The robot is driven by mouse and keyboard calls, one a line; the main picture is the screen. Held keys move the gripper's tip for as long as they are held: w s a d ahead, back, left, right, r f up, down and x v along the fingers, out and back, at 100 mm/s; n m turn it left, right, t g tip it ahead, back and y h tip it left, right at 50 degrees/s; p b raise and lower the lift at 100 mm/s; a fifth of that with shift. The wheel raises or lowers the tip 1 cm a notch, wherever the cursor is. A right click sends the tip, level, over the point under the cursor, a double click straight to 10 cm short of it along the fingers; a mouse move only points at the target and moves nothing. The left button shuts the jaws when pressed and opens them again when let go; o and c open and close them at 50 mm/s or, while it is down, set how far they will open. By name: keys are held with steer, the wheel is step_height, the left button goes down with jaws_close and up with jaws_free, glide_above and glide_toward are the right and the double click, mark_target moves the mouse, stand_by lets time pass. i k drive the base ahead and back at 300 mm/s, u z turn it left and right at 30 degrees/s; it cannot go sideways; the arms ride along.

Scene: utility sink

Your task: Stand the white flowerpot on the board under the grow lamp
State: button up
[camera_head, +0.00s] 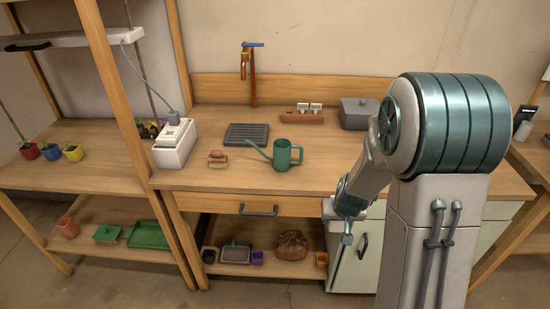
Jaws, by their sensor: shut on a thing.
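My gripper (343,211) is low at the front edge of the bench, beside the pale cabinet, small and partly hidden by my own wrist. It is shut on what looks like the white flowerpot (330,209), a pale shape whose outline blends with the cabinet front. The grow lamp (62,39) is a flat white panel hanging at the upper left. The board (95,173) is the wooden surface under it, well to the left of my gripper. A red pot (29,151), a blue pot (51,152) and a yellow pot (73,153) with seedlings stand at its left.
A wooden post (117,85) stands between the board and bench. A white box (174,144), brush (217,160), green watering can (282,154), dark grate (247,134) and grey bin (360,113) occupy the bench. The board's right part is clear.

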mark_target(104, 159)
steer(key=u, duration=2.45)
steer(key=i, duration=3.35)
steer(key=z, duration=2.35)
